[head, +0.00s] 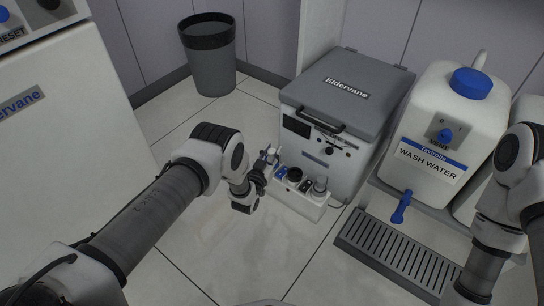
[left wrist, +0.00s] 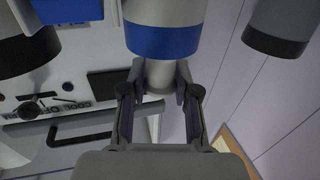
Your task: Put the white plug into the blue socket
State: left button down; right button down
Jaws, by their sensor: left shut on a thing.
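My left gripper (head: 262,168) is at the left end of a low white block (head: 305,204) in front of the grey Eldervane box. In the left wrist view its fingers (left wrist: 160,92) are shut on the pale, round white plug (left wrist: 160,76). Directly beyond the plug is a wider white cylinder with a blue band, the blue socket (left wrist: 162,41). The two line up and overlap in view; I cannot tell how far the plug is inside. In the head view a blue fitting (head: 281,171) shows beside the gripper, which hides the plug. My right gripper is out of view.
A dark cylinder (left wrist: 25,52) and a grey one (left wrist: 281,24) flank the blue one. The Eldervane box (head: 346,90) stands behind the block. A wash water canister (head: 428,165) and a drain grate (head: 390,250) are to the right. Open floor lies around the bin (head: 211,65).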

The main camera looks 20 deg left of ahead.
pick_arm(q)
jog(key=shift+r, duration=0.3)
jog(key=shift+f+b, duration=0.3)
jog(key=shift+f, duration=0.15)
jog(key=c, duration=0.9)
grip_release()
jog(key=shift+r, duration=0.1)
jog(key=shift+o, duration=0.2)
